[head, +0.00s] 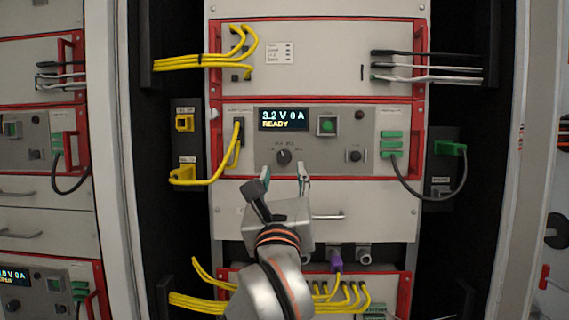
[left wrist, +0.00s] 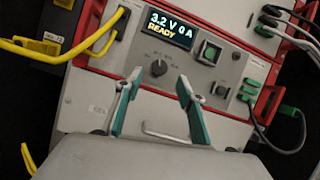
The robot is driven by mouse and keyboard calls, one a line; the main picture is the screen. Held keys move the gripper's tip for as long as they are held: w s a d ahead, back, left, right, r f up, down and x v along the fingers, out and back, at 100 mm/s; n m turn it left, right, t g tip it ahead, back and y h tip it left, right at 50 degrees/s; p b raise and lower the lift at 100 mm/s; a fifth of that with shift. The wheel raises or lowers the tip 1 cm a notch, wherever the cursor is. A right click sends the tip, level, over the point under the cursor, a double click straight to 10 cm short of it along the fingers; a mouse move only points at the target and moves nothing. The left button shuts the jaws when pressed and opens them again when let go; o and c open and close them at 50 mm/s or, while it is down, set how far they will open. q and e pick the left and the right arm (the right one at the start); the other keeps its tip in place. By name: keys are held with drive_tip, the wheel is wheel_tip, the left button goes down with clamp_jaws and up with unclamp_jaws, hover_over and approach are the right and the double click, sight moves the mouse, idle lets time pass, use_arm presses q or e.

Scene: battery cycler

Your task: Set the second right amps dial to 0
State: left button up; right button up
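A battery cycler unit (head: 313,120) is in the middle of the head view. Its display (head: 283,119) reads "3.2 V 0 A" and "READY", as it also does in the left wrist view (left wrist: 169,27). A black dial (head: 284,156) with scale marks sits below the display; it also shows in the left wrist view (left wrist: 158,67). The dial's pointer direction is too small to read. My left gripper (head: 285,177) is open and empty, its fingertips just below the dial, one to each side. In the left wrist view its fingertips (left wrist: 159,79) appear apart from the dial. My right gripper is not in view.
A smaller knob (head: 355,156) and a green button (head: 327,125) are right of the dial. A yellow cable (head: 222,175) hangs at left, a dark cable (head: 425,198) at right. Red handles (head: 403,155) stick out. A drawer (head: 375,205) lies below. Another rack (head: 45,200) stands at left.

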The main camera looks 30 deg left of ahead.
sight(284, 158)
use_arm(q)
drive_tip(key=x, duration=0.5)
drive_tip(key=shift+w+a+r, duration=0.1)
drive_tip(key=shift+w+a, duration=0.2)
drive_tip(key=shift+a, duration=0.05)
drive_tip(key=shift+c, duration=0.4)
drive_tip(key=c, duration=1)
